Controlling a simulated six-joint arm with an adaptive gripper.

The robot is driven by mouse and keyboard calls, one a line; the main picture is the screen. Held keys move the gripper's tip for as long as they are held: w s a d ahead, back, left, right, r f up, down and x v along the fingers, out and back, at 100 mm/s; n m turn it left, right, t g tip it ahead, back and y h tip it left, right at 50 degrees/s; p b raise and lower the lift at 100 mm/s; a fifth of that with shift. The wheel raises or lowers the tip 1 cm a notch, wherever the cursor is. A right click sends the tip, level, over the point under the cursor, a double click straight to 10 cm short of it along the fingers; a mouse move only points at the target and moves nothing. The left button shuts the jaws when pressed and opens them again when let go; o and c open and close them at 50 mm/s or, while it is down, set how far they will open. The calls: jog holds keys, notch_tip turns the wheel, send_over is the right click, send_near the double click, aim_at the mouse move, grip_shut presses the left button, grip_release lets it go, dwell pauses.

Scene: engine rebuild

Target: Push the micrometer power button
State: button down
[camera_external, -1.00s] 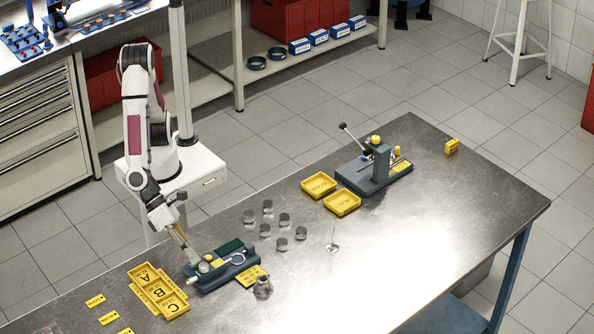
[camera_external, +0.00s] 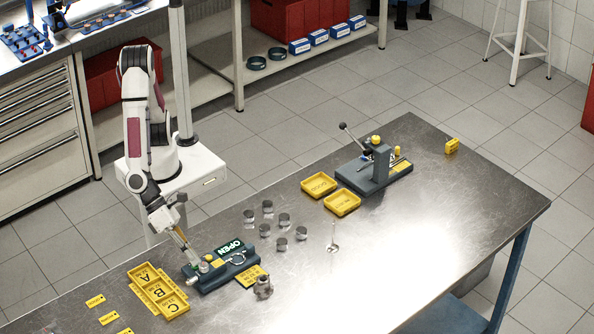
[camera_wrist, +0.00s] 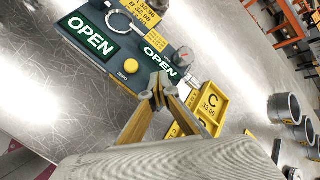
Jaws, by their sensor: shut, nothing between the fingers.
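The micrometer unit (camera_external: 232,275) is a blue-grey block on the front left of the bench. Its display (camera_external: 230,247) is lit green and reads OPEN. In the wrist view, two lit panels (camera_wrist: 92,37) (camera_wrist: 160,41) both read OPEN, with a yellow round button (camera_wrist: 131,67) between them. A grey round part with some red (camera_wrist: 184,57) sits beyond my fingertips.
Yellow trays marked A, B and C (camera_external: 160,291) stand left of the unit. Several grey cylinders (camera_external: 267,207) stand behind it to the right. A metal part (camera_external: 263,287) stands at its front right. Beyond are two yellow trays (camera_external: 342,204) and a lever fixture (camera_external: 374,170).

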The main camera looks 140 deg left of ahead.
jog(key=shift+r, duration=0.45)
dwell(0.8)
jog(key=shift+r, duration=2.9)
jog(key=s+a+n+g+y, duration=0.1)
jog(key=s+a+n+g, duration=0.4)
jog(key=s+a+n, duration=0.9)
jog(key=s+a+r+n+h, duration=0.1)
jog(key=s+a+r+n, duration=0.1)
jog(key=s+r+n, duration=0.2)
jog(key=s+a+r+n+t+h, duration=0.1)
jog(key=s+a+r+n+h, duration=0.1)
jog(key=s+n, duration=0.4)
jog(key=shift+s+a+r+n+t, duration=0.3)
jog(key=shift+s+a+r, duration=0.2)
jog(key=shift+s+r, duration=1.05)
